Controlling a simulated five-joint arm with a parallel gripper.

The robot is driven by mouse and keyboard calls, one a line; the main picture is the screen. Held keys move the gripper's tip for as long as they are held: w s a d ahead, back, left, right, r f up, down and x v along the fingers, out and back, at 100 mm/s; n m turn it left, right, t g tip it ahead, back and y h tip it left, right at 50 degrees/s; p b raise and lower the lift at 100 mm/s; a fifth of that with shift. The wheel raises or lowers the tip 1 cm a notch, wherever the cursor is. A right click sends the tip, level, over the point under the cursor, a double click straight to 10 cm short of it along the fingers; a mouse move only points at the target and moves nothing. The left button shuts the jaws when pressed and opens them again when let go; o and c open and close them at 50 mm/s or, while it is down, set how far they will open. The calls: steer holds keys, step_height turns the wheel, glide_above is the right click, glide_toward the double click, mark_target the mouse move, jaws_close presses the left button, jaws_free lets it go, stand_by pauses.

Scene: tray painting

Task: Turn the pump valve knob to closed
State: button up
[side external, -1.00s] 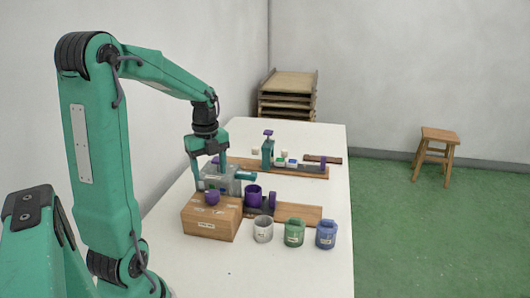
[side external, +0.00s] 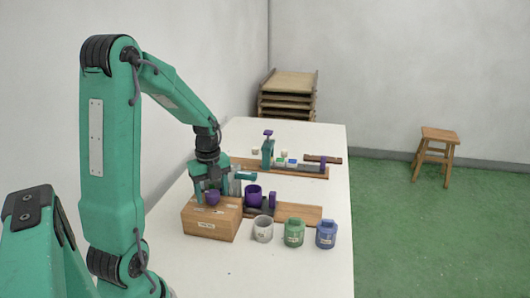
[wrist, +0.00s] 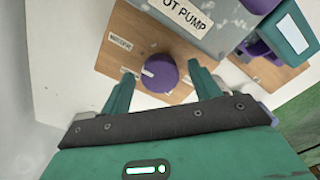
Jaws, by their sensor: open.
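The purple valve knob (side external: 213,198) sits on top of a wooden box (side external: 211,222) at the near left of the table. In the wrist view the knob (wrist: 158,73) is round with a white pointer mark on its top. Small white labels lie around it on the wood; one label (wrist: 120,43) is too small to read surely. My gripper (wrist: 162,74) is open, with one finger on each side of the knob. Gaps show between fingers and knob in the wrist view, though I cannot tell contact at their tips. In the side view my gripper (side external: 212,190) is just over the box.
A grey pump body (wrist: 200,22) marked "...OT PUMP" stands close beyond the knob. White (side external: 263,229), green (side external: 294,233) and blue (side external: 326,235) jars line the front right.

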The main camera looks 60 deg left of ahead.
steer(key=shift+c, duration=0.2)
steer(key=c, duration=0.9)
steer(key=shift+c, duration=0.2)
